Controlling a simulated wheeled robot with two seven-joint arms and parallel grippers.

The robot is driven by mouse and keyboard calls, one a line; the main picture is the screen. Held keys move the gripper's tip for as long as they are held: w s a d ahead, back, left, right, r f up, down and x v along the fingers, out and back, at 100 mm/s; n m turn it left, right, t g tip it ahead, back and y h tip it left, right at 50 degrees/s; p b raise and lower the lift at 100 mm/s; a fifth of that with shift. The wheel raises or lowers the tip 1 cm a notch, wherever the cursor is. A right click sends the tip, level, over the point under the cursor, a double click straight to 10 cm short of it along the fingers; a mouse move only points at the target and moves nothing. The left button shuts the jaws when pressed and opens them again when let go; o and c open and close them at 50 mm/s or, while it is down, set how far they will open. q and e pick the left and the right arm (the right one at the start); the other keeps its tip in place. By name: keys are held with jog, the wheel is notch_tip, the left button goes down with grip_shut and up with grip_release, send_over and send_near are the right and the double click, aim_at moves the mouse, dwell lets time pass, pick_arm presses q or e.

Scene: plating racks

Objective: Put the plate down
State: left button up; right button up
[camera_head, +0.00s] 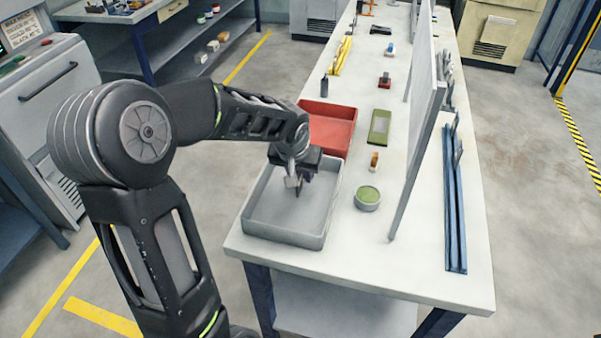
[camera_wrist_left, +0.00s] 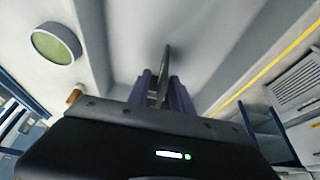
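My left gripper (camera_head: 298,188) points down into the grey tray (camera_head: 262,233) at the near left end of the bench. In the left wrist view its two purple fingers (camera_wrist_left: 162,92) are closed on a thin grey plate (camera_wrist_left: 165,72), seen nearly edge-on. In the head view only a small pale bit of the plate (camera_head: 291,182) shows by the fingertips; the gripper hides the rest. I cannot tell whether the plate touches the tray floor. My right gripper is in neither view.
A red tray (camera_head: 331,131) stands just behind the grey one. A round tub with a green top (camera_head: 368,197) sits to the right, with a small orange-brown item (camera_head: 374,161) and a green block (camera_head: 379,127) behind it. An upright panel (camera_head: 419,150) divides the bench.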

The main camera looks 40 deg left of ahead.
pick_arm(q)
jog(key=v, duration=1.2)
jog(key=shift+b, duration=0.35)
